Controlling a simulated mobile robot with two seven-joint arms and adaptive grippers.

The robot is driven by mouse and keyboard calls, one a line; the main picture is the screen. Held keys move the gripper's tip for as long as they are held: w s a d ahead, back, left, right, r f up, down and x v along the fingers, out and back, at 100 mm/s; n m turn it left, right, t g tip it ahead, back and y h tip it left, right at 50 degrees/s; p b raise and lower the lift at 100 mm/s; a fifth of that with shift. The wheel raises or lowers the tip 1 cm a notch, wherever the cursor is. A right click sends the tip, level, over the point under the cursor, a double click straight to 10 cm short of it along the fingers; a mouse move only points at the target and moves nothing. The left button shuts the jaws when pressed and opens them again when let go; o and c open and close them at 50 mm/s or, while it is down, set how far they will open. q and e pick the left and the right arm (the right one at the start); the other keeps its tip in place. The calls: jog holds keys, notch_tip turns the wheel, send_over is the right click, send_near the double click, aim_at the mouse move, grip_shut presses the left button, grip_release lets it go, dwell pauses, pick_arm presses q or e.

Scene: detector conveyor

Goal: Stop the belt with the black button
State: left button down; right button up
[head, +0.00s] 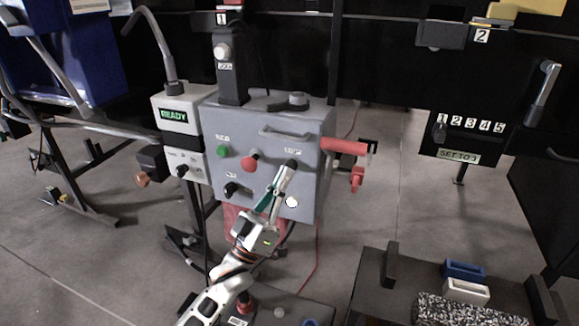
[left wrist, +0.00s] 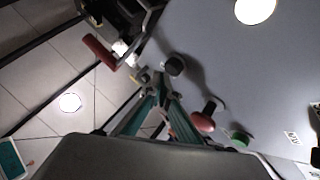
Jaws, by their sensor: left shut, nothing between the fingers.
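The grey control box (head: 305,125) stands in the middle of the head view. Its black button (head: 291,163) is at the upper right of the front face, under a small label. My left gripper (head: 281,180) points up at it from below, shut and empty, with its fingertips close to the button. In the left wrist view the black button (left wrist: 174,65) shows just past the teal fingers (left wrist: 160,84). Whether the tips touch it I cannot tell. My right gripper is not in view.
A green button (head: 223,151), a red knob (head: 250,162) and a black knob (head: 232,188) are on the same face. A red handle (head: 345,147) juts out at the right. The READY display (head: 174,115) is at the left. A dark table with blocks (head: 465,290) stands lower right.

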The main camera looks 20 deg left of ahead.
pick_arm(q)
jog(key=shift+s, duration=0.25)
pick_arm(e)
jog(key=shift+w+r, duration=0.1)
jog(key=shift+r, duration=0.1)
pick_arm(q)
jog(key=s+p, duration=0.1)
jog(key=s, duration=0.4)
jog(key=shift+a+p, duration=0.1)
jog(key=shift+p, duration=0.25)
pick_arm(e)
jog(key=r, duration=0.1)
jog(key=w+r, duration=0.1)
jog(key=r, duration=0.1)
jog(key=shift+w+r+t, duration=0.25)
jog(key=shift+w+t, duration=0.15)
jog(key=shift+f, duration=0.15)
